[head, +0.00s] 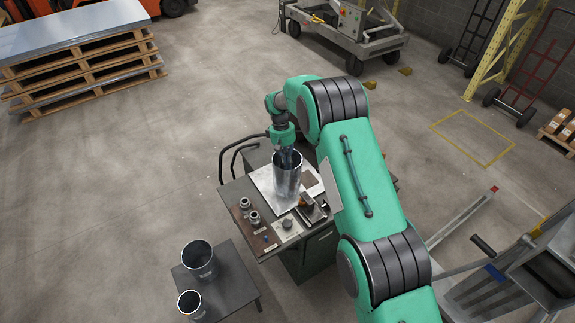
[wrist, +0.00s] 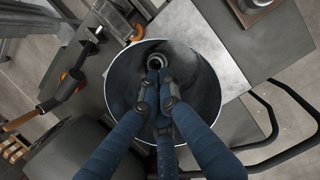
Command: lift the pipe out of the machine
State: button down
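The pipe (head: 287,178) is a shiny metal cylinder standing upright on the machine bench (head: 241,190). In the wrist view its round open mouth (wrist: 207,88) faces the camera. My gripper (head: 288,155) is above and at the mouth, pointing down.
Bench-top fittings (head: 249,213) and a black knob (head: 287,224) sit in front of the pipe. A small table (head: 228,283) at lower left holds two open metal cylinders (head: 198,260) (head: 189,303). Dark curved rails (head: 233,148) stand behind the bench.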

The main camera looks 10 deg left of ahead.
aim_at(293, 190)
jog(key=x, duration=0.8)
dwell(0.4)
jog(key=shift+s+d, duration=0.6)
jog(key=shift+d, duration=0.05)
jog(key=p+v, duration=0.2)
jog(key=v, duration=0.8)
dwell(0.5)
